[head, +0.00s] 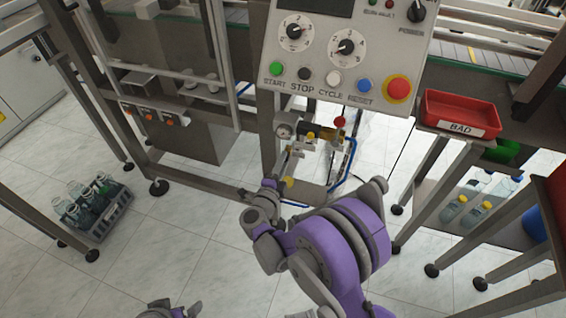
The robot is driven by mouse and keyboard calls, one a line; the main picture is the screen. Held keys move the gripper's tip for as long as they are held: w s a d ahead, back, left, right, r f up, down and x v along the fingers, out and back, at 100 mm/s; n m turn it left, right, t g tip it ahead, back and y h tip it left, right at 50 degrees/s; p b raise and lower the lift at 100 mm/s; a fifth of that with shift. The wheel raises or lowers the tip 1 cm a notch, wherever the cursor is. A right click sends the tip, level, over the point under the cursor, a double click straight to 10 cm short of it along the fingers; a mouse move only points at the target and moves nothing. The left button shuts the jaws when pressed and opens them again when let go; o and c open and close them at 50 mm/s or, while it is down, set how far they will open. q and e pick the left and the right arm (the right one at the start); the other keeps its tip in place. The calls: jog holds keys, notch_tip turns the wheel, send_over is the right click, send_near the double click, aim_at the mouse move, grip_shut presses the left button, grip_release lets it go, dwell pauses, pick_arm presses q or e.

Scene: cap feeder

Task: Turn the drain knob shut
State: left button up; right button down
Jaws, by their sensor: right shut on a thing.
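The air unit (322,133) with a round gauge (284,130) and a red knob (340,122) hangs under the control panel. A small yellow knob (288,182) sits low beneath it; I take it as the drain knob. My right gripper (277,184) is at this yellow knob, shut on it, with the purple arm reaching up from below. The fingers partly cover the knob, and its turned angle cannot be read. Part of my left arm's end (168,311) shows at the bottom edge; its fingers cannot be made out.
The control panel (350,75) with dials and buttons stands above. Blue tubing (350,165) runs close right of the air unit. A red BAD bin (459,112) stands on a stand at right. A bottle crate (105,222) is on the floor at left.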

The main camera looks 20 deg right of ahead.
dwell(0.4)
jog(key=c, duration=0.6)
grip_release()
jog(key=p+v, duration=0.1)
jog(key=v, duration=1)
